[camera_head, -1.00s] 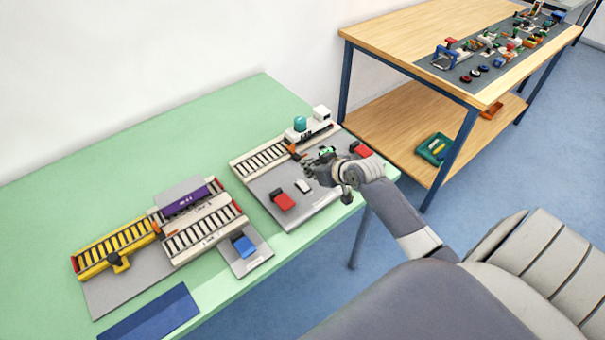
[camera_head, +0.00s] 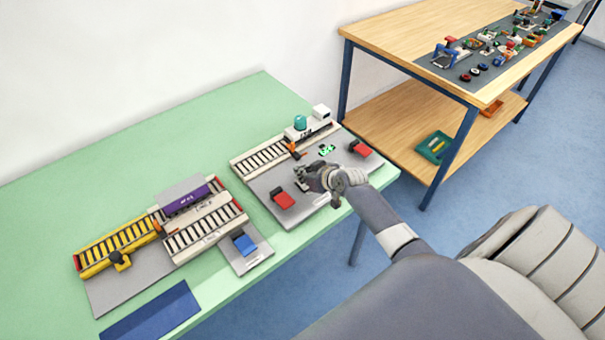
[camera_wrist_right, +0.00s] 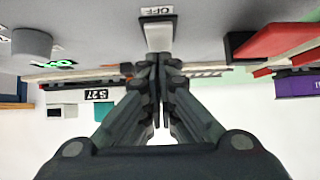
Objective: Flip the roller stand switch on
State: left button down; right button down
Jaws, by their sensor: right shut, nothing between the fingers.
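The white switch (camera_wrist_right: 159,36) stands on the grey plate, with a label reading OFF (camera_wrist_right: 157,11) beside it in the right wrist view. In the head view my right gripper (camera_head: 303,174) is over the switch and hides most of it. My right gripper is shut and empty; in the right wrist view its fingertips (camera_wrist_right: 158,57) are right at the edge of the switch. I cannot tell whether they touch it. The roller stand (camera_head: 262,160) runs along the back of the grey plate (camera_head: 262,185). My left gripper is not in view.
Red pads (camera_head: 284,200) (camera_head: 360,148) lie on both sides of the switch. A green lit sign (camera_head: 327,150) and a white engine (camera_head: 311,124) are behind. Another rail set with a purple wagon (camera_head: 184,198) and a blue pad (camera_head: 244,244) is at left. The green table's back is free.

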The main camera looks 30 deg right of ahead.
jog(key=shift+w+f+b, duration=0.15)
jog(key=shift+f+b, duration=0.25)
jog(key=shift+f, duration=0.1)
jog(key=shift+w, duration=0.15)
jog(key=shift+s+r, duration=0.1)
jog(key=shift+s, duration=0.1)
jog(key=shift+s+p, duration=0.6)
jog(key=shift+s, duration=0.05)
jog(key=shift+r, duration=0.15)
